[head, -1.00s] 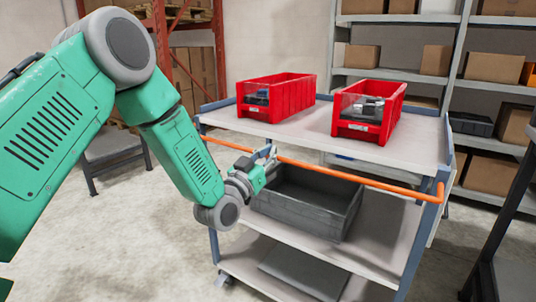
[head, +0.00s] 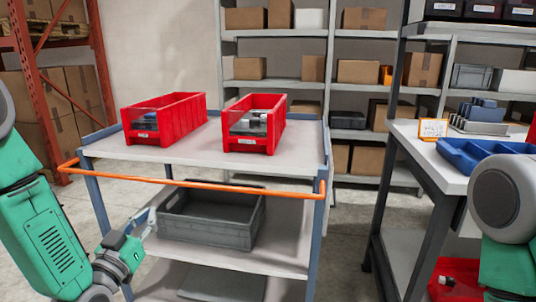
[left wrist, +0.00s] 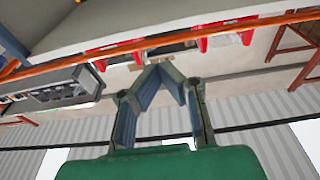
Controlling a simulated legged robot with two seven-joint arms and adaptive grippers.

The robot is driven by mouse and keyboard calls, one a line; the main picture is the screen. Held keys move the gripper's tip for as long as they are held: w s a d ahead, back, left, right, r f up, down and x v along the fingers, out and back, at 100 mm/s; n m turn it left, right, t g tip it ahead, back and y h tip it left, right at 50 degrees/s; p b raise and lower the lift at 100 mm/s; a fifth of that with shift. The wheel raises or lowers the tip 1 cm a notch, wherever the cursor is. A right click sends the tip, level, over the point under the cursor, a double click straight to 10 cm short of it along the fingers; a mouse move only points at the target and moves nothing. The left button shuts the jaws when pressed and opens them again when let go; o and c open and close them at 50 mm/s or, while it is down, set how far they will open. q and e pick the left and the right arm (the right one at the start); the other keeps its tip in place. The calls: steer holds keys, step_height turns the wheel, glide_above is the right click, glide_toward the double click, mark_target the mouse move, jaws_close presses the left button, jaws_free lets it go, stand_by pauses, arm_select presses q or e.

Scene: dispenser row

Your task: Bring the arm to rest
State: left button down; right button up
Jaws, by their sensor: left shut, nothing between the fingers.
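My left gripper (head: 145,222) is in the lower left of the head view, in front of the trolley and below its orange handle bar (head: 180,182). Its fingers meet at the tips in the left wrist view (left wrist: 160,72), with nothing between them. It appears close to the left end of the grey crate (head: 205,232); I cannot tell the exact gap. My left arm (head: 50,235) is bent, its upper part cut off by the left edge. Part of my right arm (head: 508,262) shows at the right edge; its gripper is out of view.
The trolley (head: 200,150) carries two red bins (head: 170,120), (head: 262,128) on top. A workbench (head: 408,132) with a blue tray (head: 470,155) stands at right. A red bin (head: 452,278) is low beside my right arm. Shelving with cartons (head: 362,72) lines the back.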

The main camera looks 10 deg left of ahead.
arm_select(q)
steer(key=s+d+f+g+p, duration=0.1)
steer(key=s+d+f+g, duration=0.2)
steer(key=s+f+g, duration=0.35)
steer(key=s+d+f+g+p, duration=0.2)
steer(key=s+f+g, duration=0.2)
steer(key=s+f, duration=0.55)
steer(key=s+f+g+y, duration=0.1)
steer(key=s+f+g, duration=0.3)
steer(key=s, duration=0.5)
steer(key=s+f+g+p, duration=0.1)
steer(key=s+f+g, duration=0.4)
steer(key=s, duration=0.5)
steer(key=shift+a+f+y, duration=0.15)
steer(key=shift+a+y, duration=0.25)
